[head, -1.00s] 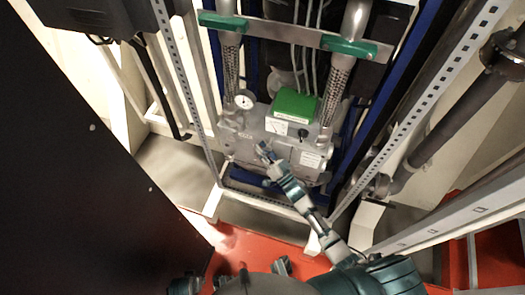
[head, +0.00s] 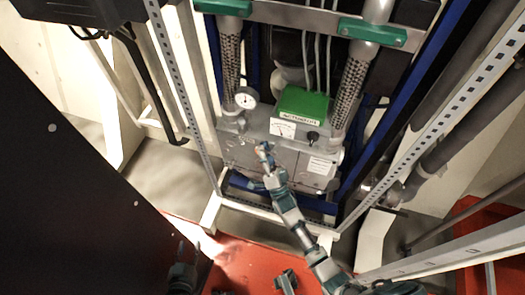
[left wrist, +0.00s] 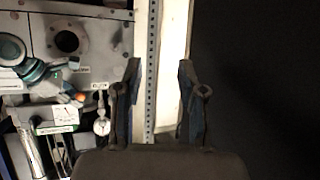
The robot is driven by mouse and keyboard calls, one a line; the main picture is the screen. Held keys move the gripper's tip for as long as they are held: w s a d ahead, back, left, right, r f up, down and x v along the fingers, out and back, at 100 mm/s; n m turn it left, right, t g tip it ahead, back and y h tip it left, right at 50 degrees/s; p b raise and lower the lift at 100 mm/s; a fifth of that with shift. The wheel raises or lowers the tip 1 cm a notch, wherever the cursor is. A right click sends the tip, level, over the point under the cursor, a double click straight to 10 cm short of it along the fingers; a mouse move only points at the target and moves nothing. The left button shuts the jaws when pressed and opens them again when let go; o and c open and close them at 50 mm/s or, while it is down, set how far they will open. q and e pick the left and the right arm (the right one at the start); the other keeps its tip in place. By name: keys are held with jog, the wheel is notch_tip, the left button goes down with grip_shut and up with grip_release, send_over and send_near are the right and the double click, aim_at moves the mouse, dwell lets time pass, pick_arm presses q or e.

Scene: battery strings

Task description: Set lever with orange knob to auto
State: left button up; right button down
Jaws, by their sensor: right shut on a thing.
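A grey box (head: 255,160) carries the lever, behind a white perforated frame. My right gripper (head: 264,149) reaches the upper middle of the box front and is shut at the lever. In the left wrist view a small orange knob (left wrist: 79,97) shows at the tip of my right gripper, whose fingers partly hide it. The lever's exact angle and the auto mark cannot be made out. My left gripper (head: 181,254) is low at the left, far from the box. In the left wrist view its two fingers (left wrist: 160,95) stand apart with nothing between them.
A round gauge (head: 246,97) and a green block (head: 302,103) sit on top of the box. Perforated posts (head: 180,85) stand on both sides of it. A large dark panel (head: 70,190) fills the left. The red floor (head: 245,260) lies below.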

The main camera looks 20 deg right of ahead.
jog(key=shift+m+t+h+b, duration=0.6)
jog(key=shift+m+h, duration=0.3)
jog(key=shift+m, duration=0.1)
pick_arm(q)
jog(key=shift+w+d+r+t+h, duration=0.25)
jog(key=shift+w+r+t, duration=0.2)
jog(key=shift+r+t, duration=0.3)
jog(key=shift+w+d+r+t+h, duration=0.2)
jog(key=shift+w+r+t, duration=0.2)
jog(key=shift+r+t, duration=0.4)
jog(key=shift+w+d+r+t+h, duration=0.2)
jog(key=shift+w+r+t, duration=0.3)
jog(key=shift+r, duration=0.4)
pick_arm(e)
jog(key=shift+r+m+h, duration=0.15)
jog(key=shift+m+h, duration=0.25)
pick_arm(q)
jog(key=shift+d, duration=0.1)
pick_arm(e)
jog(key=c, duration=1.2)
grip_release()
jog(key=a+v, duration=0.1)
jog(key=v, duration=1.1)
jog(key=shift+d, duration=0.5)
jog(key=shift+w, duration=0.1)
pick_arm(q)
jog(key=shift+s+f, duration=0.1)
pick_arm(e)
jog(key=shift+f, duration=0.2)
